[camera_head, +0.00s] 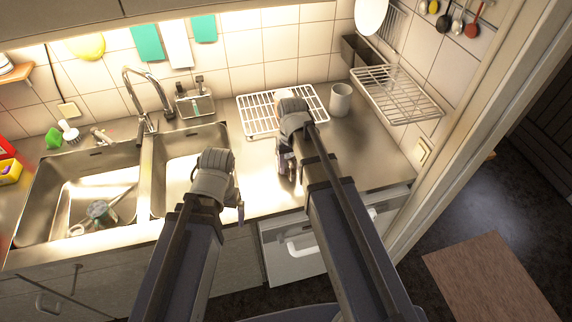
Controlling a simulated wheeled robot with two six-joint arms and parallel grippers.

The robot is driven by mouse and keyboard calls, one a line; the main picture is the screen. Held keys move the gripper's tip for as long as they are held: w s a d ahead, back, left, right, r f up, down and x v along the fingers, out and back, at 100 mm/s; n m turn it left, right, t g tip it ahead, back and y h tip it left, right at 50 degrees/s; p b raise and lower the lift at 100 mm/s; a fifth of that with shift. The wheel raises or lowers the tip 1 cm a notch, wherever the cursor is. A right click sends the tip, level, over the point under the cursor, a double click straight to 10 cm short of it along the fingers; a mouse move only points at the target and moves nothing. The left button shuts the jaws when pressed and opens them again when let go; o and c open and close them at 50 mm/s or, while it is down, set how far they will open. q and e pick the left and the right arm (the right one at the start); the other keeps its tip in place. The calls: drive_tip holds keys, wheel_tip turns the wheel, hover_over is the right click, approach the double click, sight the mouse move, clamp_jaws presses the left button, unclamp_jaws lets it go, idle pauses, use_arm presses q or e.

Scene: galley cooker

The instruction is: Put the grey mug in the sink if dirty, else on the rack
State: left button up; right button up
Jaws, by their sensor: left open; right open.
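The grey mug (340,99) stands upright on the steel counter, just right of a white wire rack (254,122). It looks pale and plain outside; its inside is too small to judge for dirt. The sink (146,200) has two basins at the left. My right gripper (287,168) is open over the counter in front of the white rack, left of and nearer than the mug, and apart from it. My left gripper (239,203) is open by the right basin's front edge; its fingers are mostly hidden by its wrist.
A wire shelf (405,98) juts from the wall right of the mug. A faucet (140,95) rises behind the sink. Utensils (100,211) lie in the left basin. A caddy (195,104) stands behind the right basin. Counter in front of the mug is clear.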

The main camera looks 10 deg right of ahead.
sight(292, 177)
drive_tip(key=shift+f+b, duration=0.3)
drive_tip(key=shift+f, duration=0.35)
drive_tip(key=shift+f, duration=0.1)
drive_tip(key=f+b, duration=0.5)
drive_tip(key=shift+w+d+f, duration=0.1)
drive_tip(key=shift+w+d, duration=0.1)
drive_tip(key=shift+d, duration=0.1)
drive_tip(key=shift+c, duration=0.3)
clamp_jaws()
idle(0.5)
